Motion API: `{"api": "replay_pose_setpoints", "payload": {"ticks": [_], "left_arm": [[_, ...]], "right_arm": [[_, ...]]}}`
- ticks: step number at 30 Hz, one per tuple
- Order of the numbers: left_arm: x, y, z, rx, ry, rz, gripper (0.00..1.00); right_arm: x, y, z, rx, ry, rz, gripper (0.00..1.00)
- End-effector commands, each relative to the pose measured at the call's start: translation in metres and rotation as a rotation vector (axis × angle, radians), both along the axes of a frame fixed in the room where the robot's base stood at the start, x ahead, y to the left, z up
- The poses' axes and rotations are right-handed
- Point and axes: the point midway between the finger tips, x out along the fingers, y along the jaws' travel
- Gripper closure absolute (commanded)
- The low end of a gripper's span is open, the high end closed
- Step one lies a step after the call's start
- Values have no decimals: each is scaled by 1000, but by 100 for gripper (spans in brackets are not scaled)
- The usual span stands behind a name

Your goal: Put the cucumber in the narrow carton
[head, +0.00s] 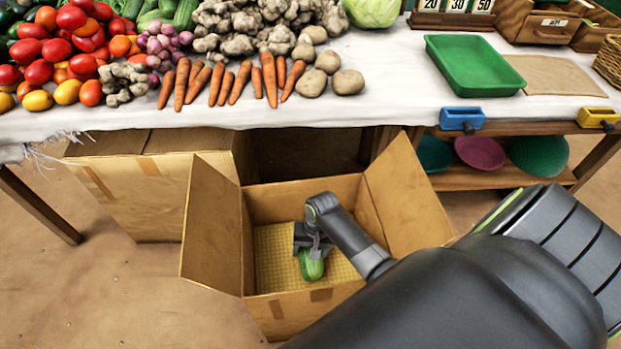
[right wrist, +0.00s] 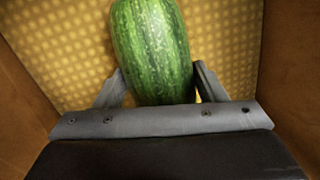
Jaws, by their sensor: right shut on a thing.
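The cucumber (head: 312,265) is green with pale streaks and is partly hidden by my gripper in the head view. My right gripper (head: 312,245) reaches down inside the open narrow carton (head: 280,314). It is shut on the cucumber, which shows large between the two fingers in the right wrist view (right wrist: 152,50). The carton has a yellow dimpled floor, seen below the cucumber. Whether the cucumber touches that floor cannot be told. My left gripper is not in view.
A closed cardboard box (head: 140,190) stands left of the carton. The carton's flaps (head: 212,225) stand open at the sides. The stall table (head: 400,85) behind carries vegetables and a green tray (head: 472,65). Bare ground lies at the front left.

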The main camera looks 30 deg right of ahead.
Motion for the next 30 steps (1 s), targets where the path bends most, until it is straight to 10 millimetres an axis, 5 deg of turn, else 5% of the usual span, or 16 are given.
{"api": "replay_pose_setpoints", "payload": {"ticks": [4, 17, 18, 21, 30], "left_arm": [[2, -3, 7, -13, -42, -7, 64], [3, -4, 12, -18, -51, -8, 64], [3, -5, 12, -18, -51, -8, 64], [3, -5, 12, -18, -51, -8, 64], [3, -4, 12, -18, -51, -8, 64]], "right_arm": [[0, 0, -21, 0, 0, -1, 69], [0, 0, -25, 0, 0, -1, 69], [0, 0, -25, 0, 0, -1, 31], [0, 0, -25, 0, 0, -1, 18], [0, 0, -24, 0, 0, -1, 14]]}}
